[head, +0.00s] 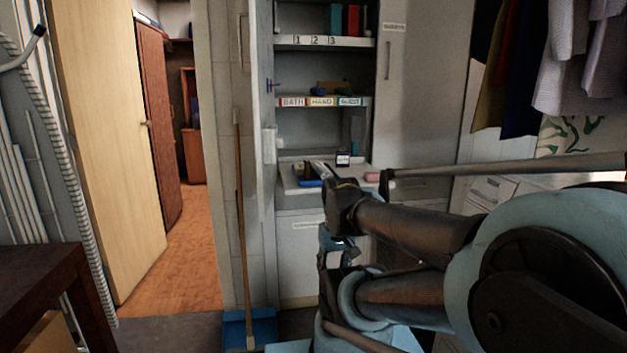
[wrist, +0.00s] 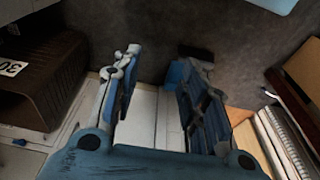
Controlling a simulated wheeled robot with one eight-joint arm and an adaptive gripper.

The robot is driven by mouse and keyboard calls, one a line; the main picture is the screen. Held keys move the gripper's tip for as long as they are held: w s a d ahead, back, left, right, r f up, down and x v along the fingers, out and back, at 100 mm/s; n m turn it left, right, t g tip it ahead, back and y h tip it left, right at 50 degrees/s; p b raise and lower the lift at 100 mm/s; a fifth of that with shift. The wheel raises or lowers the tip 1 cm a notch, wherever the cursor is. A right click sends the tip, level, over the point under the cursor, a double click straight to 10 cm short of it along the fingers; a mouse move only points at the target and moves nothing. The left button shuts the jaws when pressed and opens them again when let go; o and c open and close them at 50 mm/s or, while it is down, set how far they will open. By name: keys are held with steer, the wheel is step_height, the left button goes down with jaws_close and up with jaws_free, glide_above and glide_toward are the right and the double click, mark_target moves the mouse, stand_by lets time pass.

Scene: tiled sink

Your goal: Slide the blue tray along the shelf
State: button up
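A cabinet with open shelves (head: 322,102) stands ahead in the head view. No clear blue tray shows; small blue items lie on the middle shelf (head: 318,92), and a flat blue piece (head: 308,183) lies on the lower ledge. I cannot tell whether either is the tray. My gripper (wrist: 164,52) is open in the wrist view, its two fingers well apart with nothing held between them. In the head view my arm reaches toward the cabinet's lower part and hides some of it.
A broom (head: 241,220) leans left of the cabinet, above a blue dustpan (head: 250,328) on the floor. Clothes (head: 590,55) hang at right. The doorway floor (head: 190,255) is clear.

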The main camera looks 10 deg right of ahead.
mark_target(324, 182)
steer(key=shift+s+r, duration=0.2)
steer(key=shift+s, duration=0.05)
steer(key=c, duration=0.5)
steer(key=shift+w+d+r, duration=0.1)
steer(key=shift+w+r, duration=0.1)
steer(key=shift+r, duration=0.4)
steer(key=shift+w+r, duration=0.2)
steer(key=shift+r, duration=0.35)
jaws_close()
steer(key=w+d+r+g, duration=0.1)
steer(key=w+d+r, duration=0.1)
steer(key=w+r, duration=0.65)
steer(key=w+d+r, duration=0.1)
steer(key=w+r, duration=0.4)
steer(key=w, duration=0.6)
steer(key=w+d+r+g, duration=0.1)
steer(key=w+d+r, duration=0.1)
steer(key=w+r, duration=0.65)
steer(key=w+f, duration=0.1)
steer(key=f, duration=0.2)
steer(key=w+f, duration=0.2)
steer(key=f, duration=0.2)
steer(key=w+f, duration=0.1)
steer(key=f, duration=0.3)
steer(key=shift+w+a+f, duration=0.1)
steer(key=shift+w+a, duration=0.2)
steer(key=shift+w, duration=0.65)
